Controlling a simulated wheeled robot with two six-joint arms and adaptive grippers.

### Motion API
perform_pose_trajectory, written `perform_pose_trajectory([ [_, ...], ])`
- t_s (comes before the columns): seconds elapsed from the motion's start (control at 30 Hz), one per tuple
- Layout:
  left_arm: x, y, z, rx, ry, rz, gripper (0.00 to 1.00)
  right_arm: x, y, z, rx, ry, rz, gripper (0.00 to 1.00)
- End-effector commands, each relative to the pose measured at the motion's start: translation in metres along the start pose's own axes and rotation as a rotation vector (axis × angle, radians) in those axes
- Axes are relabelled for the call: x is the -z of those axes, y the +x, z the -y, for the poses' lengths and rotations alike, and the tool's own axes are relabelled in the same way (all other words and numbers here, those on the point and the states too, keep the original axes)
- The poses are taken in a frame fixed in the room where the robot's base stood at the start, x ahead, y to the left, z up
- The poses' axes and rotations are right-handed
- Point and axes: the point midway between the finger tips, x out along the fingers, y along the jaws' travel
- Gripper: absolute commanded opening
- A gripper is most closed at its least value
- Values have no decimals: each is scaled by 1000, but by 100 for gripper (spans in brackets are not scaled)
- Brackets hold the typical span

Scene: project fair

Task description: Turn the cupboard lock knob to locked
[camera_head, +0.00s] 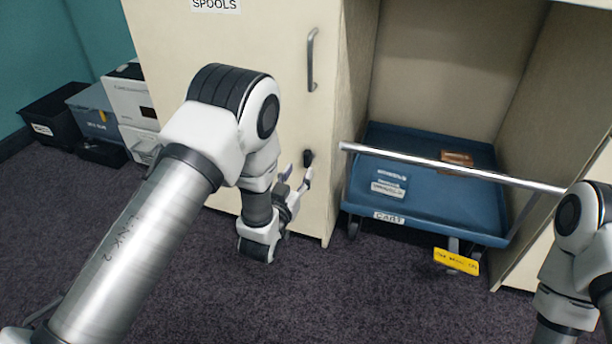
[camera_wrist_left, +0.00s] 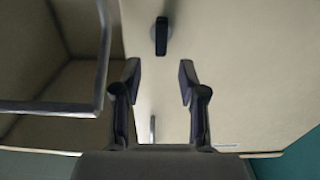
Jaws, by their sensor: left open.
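The cupboard lock knob (camera_head: 307,158) is a small black knob on the cream cupboard door (camera_head: 235,45), low and near its right edge. In the left wrist view the knob (camera_wrist_left: 162,38) has a dark bar that looks upright along the door. My left gripper (camera_head: 297,178) is just in front of and below the knob in the head view. In the left wrist view its two fingertips (camera_wrist_left: 160,72) are apart with nothing between them, and the knob lies beyond them. My right arm shows at the right, but its gripper is out of view.
A metal door handle (camera_head: 311,60) stands above the knob. Right of the door, a blue cart (camera_head: 430,207) with a push bar (camera_head: 450,166) sits in an open bay. Boxes (camera_head: 95,110) stand at the left.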

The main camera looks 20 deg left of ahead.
Motion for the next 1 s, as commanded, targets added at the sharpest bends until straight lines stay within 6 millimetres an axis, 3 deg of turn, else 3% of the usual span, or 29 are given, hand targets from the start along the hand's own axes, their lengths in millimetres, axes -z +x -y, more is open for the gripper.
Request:
perform_pose_trajectory([
  [0.3,-3,57,0,1,0,0,42,1,29,-1,-1,7,-3,0],
  [0.63,0,66,0,1,0,5,42,2,30,-1,-1,8,-4,0],
  [0.73,0,66,0,1,0,5,6,1,30,-1,-1,8,-4,0],
  [0.77,0,66,0,1,0,5,0,1,30,-1,-1,8,-4,0],
  [1.0,0,66,0,1,-1,5,0,1,30,-1,-1,8,-4,0],
])
